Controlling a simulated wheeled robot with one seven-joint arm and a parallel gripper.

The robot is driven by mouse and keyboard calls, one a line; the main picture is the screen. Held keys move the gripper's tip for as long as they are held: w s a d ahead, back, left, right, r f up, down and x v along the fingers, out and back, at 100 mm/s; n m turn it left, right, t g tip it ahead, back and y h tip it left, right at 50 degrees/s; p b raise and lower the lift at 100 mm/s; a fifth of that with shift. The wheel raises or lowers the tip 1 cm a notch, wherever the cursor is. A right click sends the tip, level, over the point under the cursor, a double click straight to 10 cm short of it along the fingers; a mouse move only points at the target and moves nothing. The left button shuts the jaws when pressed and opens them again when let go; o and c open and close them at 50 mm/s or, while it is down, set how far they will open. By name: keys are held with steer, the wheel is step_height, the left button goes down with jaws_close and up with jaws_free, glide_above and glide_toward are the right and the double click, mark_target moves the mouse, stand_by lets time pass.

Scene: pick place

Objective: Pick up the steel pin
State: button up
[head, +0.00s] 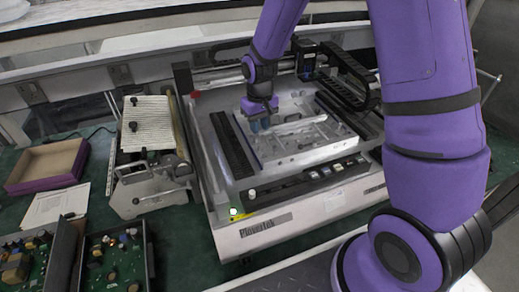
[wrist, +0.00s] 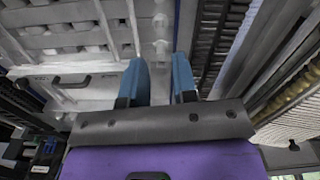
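My gripper (head: 261,123) is low over the metal plate of the bench machine (head: 252,229) in the head view. In the wrist view my gripper (wrist: 160,68) has its two blue fingers apart, with a clear gap between them. I cannot make out the steel pin for certain in either view. Small pale, shiny shapes lie on the plate just beyond the fingertips in the wrist view, and I cannot tell whether one of them is the pin. My gripper hides part of the plate in the head view.
Dark ribbed strips and a black cable chain (head: 349,75) flank the machine's bed. A grey device with a ribbed pale top (head: 147,124) stands to its left. An open purple-sided box (head: 47,165), papers (head: 57,205) and green circuit boards (head: 116,262) lie farther left.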

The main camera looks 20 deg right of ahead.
mark_target(260, 145)
steer(key=shift+f, duration=3.8)
steer(key=shift+c, duration=0.3)
jaws_close()
